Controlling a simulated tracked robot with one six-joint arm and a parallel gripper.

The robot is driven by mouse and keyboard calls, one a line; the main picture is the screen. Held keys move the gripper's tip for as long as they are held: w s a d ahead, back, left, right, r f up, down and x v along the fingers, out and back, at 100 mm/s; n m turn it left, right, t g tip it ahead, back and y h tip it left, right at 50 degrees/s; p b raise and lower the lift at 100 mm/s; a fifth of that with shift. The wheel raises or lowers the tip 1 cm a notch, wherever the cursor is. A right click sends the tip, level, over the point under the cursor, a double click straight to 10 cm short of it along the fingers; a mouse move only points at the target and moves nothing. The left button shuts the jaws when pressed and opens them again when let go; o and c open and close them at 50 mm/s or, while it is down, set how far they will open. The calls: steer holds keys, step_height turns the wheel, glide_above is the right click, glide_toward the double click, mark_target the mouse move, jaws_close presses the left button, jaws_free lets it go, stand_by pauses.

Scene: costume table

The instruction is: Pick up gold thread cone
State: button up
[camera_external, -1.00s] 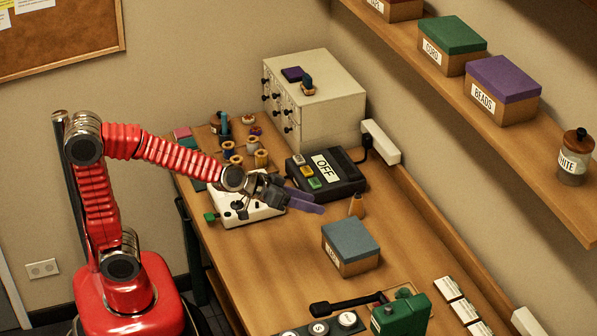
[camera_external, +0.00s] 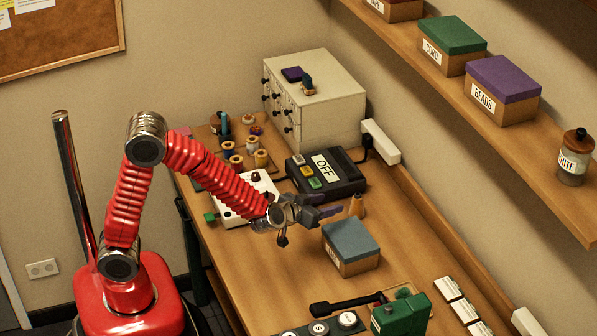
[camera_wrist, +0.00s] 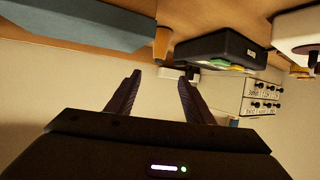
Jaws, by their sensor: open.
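A small tan-gold cone (camera_external: 356,205), which looks like the gold thread cone, stands on the table between the black OFF box and the grey-blue lidded box. My gripper (camera_external: 334,204) is open, with its dark fingers pointing at the cone from the left. In the wrist view, which looks upside down, the cone (camera_wrist: 162,44) shows just beyond the open fingertips (camera_wrist: 158,80), near the middle of the gap. The fingers appear not to touch it.
The grey-blue lidded box (camera_external: 350,250) stands close in front of the cone. The black OFF box (camera_external: 326,178) is behind it. A white device (camera_external: 240,205) lies under my arm. Several spools (camera_external: 261,158) stand at the back left. Open tabletop (camera_external: 290,270) lies front left.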

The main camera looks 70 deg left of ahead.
glide_toward(356, 197)
steer(key=shift+a+x, duration=0.2)
steer(key=shift+x, duration=1.75)
steer(key=shift+x, duration=2.55)
steer(key=shift+d+f, duration=0.1)
steer(key=c, duration=1.1)
step_height(356, 197, up, 10)
steer(key=shift+r, duration=0.1)
